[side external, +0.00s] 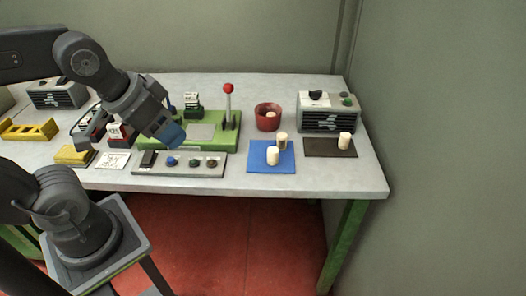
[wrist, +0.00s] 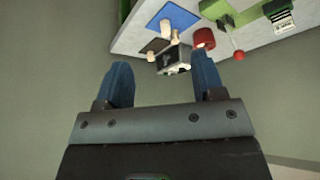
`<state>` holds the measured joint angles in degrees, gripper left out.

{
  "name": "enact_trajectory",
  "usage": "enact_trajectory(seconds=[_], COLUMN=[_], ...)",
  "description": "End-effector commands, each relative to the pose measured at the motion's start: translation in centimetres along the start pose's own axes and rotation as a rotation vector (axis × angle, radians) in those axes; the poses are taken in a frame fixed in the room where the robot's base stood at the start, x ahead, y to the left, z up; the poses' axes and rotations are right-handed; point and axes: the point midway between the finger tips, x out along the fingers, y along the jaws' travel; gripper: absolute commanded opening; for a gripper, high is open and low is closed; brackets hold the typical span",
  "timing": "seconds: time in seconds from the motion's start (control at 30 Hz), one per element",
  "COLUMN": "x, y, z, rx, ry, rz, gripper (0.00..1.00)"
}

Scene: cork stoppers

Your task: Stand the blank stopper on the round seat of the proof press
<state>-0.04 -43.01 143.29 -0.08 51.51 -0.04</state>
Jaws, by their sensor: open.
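Two pale cork stoppers, a front one (side external: 272,155) and a rear one (side external: 282,139), stand on a blue mat (side external: 256,165). Another stopper (side external: 344,140) stands on a dark brown mat (side external: 318,152). I cannot tell which stopper is blank. A green machine (side external: 225,142) with a grey plate and a red-knobbed lever (side external: 228,105) looks like the press; I cannot make out a round seat. My gripper (side external: 172,135) hovers above the table's left half, in front of the green machine, left of the stoppers. In the wrist view its blue fingers (wrist: 163,80) are apart with nothing between them.
A red cup (side external: 267,118) holding a pale piece stands behind the blue mat. A grey vented box (side external: 328,118) stands back right. Yellow blocks (side external: 75,155) lie left. The table's front right corner is bare.

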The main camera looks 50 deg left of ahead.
Motion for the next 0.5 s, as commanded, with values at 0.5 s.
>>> enact_trajectory(seconds=[0.5], x=[4.8], y=[0.5], z=[-10.8], rx=[-0.494], ry=[-0.191], rz=[-0.088], gripper=[0.62])
